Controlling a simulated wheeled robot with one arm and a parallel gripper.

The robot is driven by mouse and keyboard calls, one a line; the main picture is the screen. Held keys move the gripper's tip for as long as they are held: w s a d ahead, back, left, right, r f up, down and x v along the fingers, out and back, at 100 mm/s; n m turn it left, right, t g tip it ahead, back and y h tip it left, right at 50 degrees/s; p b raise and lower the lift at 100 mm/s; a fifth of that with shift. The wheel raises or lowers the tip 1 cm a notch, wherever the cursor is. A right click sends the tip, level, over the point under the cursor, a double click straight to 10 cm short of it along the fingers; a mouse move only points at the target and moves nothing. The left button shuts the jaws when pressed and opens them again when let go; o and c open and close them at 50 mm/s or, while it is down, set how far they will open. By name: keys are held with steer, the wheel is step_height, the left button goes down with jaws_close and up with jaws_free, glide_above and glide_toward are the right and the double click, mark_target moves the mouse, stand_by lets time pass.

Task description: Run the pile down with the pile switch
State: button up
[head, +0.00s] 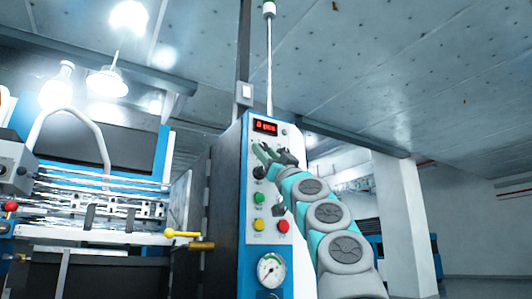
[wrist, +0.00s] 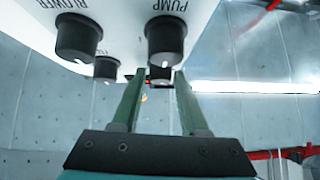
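The control panel (head: 262,200) is a white face on a blue and grey cabinet. My gripper (head: 261,148) is at its upper part, below the red display. In the wrist view my gripper (wrist: 158,76) has its two green fingers apart. A small dark knob or switch (wrist: 160,75) shows between the fingertips; I cannot tell if they touch it. A black knob marked PUMP (wrist: 166,40) is just above it, and one marked BLOWER (wrist: 78,38) is to the left. No pile label is readable, so I cannot tell which control is the pile switch.
The panel has a green button (head: 259,198), a yellow button (head: 258,225), a red button (head: 283,226) and a round gauge (head: 271,270). A machine with rollers (head: 95,195) stands at left. A white pillar (head: 405,220) is at right.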

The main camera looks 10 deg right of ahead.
jaws_close()
steer(key=shift+s+r+m+h, duration=0.1)
steer(key=shift+m+h, duration=0.3)
steer(key=shift+m, duration=0.1)
steer(key=shift+s+a+r+m+t+h, duration=0.15)
steer(key=shift+m+t+h, duration=0.2)
steer(key=shift+m+h, duration=0.95)
steer(key=shift+w+a+m+t+h, duration=0.1)
steer(key=shift+m+t+h, duration=0.25)
steer(key=shift+m+h, duration=0.95)
steer(key=m+h+p, duration=0.1)
steer(key=m+h, duration=0.1)
steer(key=m+h+p, duration=0.3)
steer(key=m, duration=0.1)
steer(key=shift+a+r+g+h+p, duration=0.25)
steer(key=shift+r+g+h+p, duration=0.05)
steer(key=shift+r+h, duration=0.1)
steer(key=m+g+h+p, duration=0.1)
steer(key=m+h+p, duration=0.1)
steer(key=m+p, duration=0.1)
steer(key=shift+s+a+m+h+p, duration=0.1)
steer(key=shift+m+h+p, duration=0.2)
steer(key=shift+m+p, duration=0.1)
steer(key=shift+f+m+g+h+p, duration=0.25)
steer(key=shift+m+g+h+p, duration=0.45)
steer(key=shift+m, duration=0.4)
steer(key=shift+f+h, duration=0.1)
steer(key=shift+h, duration=0.2)
steer(key=shift+f, duration=0.1)
